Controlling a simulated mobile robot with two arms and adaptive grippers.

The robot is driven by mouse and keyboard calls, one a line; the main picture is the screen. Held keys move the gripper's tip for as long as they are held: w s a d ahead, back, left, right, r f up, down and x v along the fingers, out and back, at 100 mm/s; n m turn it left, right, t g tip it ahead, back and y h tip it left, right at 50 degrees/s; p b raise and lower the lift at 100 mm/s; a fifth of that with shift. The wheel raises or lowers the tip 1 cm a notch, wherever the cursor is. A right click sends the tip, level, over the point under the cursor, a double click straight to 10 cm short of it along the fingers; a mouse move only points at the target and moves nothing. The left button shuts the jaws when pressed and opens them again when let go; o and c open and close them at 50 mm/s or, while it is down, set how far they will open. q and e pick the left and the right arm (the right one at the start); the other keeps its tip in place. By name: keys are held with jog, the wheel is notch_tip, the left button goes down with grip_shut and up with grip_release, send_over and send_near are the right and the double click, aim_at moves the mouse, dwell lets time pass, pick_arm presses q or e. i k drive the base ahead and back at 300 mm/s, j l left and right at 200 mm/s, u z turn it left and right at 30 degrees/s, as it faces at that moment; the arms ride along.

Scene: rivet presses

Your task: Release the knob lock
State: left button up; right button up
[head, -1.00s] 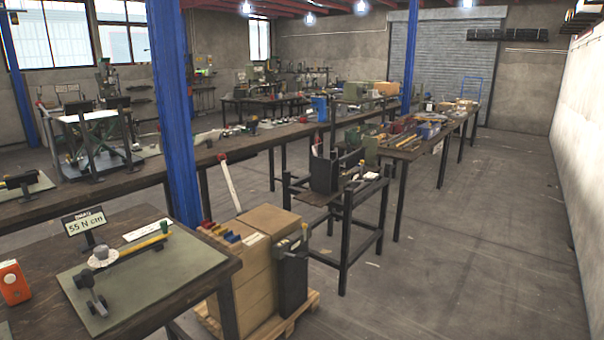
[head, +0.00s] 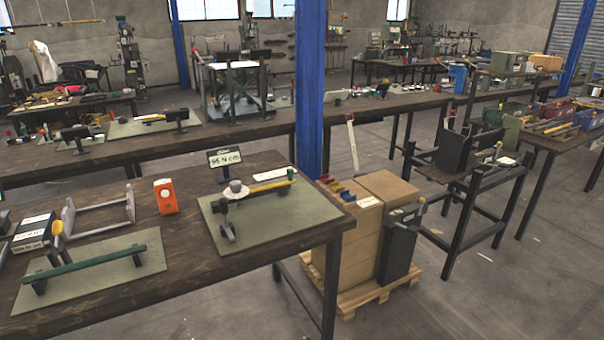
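I cannot make out for certain which part is the knob lock. On the near bench, a green-grey mat (head: 312,232) holds a device with a yellow bar (head: 268,187), a round pale knob-like piece (head: 236,188) and a dark clamp-like stand (head: 226,226). A small sign reading 55 N cm (head: 224,158) stands behind it. To the left, another mat (head: 55,300) carries a dark green bar (head: 90,265) on black supports. Neither of my grippers shows in the head view.
The near wooden bench (head: 200,275) also holds an orange box (head: 166,196) and a grey frame (head: 98,215). A blue post (head: 310,90) rises behind it. Cartons (head: 388,215) on a pallet (head: 376,295) stand right of the bench. The floor at lower right is clear.

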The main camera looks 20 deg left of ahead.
aim_at(224, 204)
jog(key=i+j+u, duration=0.1)
jog(key=u, duration=1.15)
